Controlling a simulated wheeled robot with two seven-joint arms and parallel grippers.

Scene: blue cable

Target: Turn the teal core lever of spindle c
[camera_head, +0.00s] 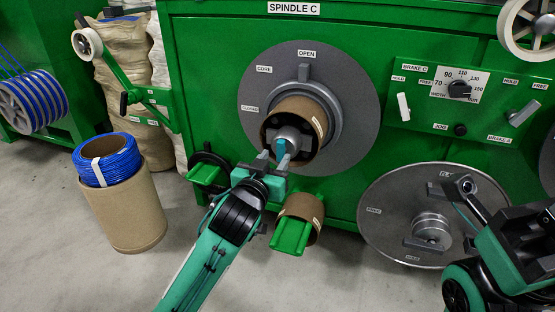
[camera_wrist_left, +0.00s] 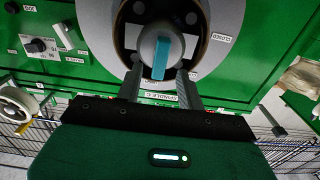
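The teal core lever (camera_head: 281,148) sits on the grey hub at the centre of spindle C (camera_head: 362,110), inside a brown cardboard core (camera_head: 303,112). In the left wrist view the lever (camera_wrist_left: 160,58) stands upright, as a teal bar on a round grey knob. My left gripper (camera_head: 273,158) is open in front of the hub. In the left wrist view its fingers (camera_wrist_left: 160,85) are spread to either side of the lever's lower end, with gaps visible; I cannot tell how deep they reach. My right gripper (camera_head: 468,203) is at the lower right, its fingers unclear.
A second grey disc (camera_head: 390,238) stands at the lower right, near my right arm. A cardboard tube with a green cradle (camera_head: 292,235) is below the hub. A blue cable coil (camera_head: 107,160) rests on a brown drum (camera_head: 122,210) at left. Brake knobs are at upper right.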

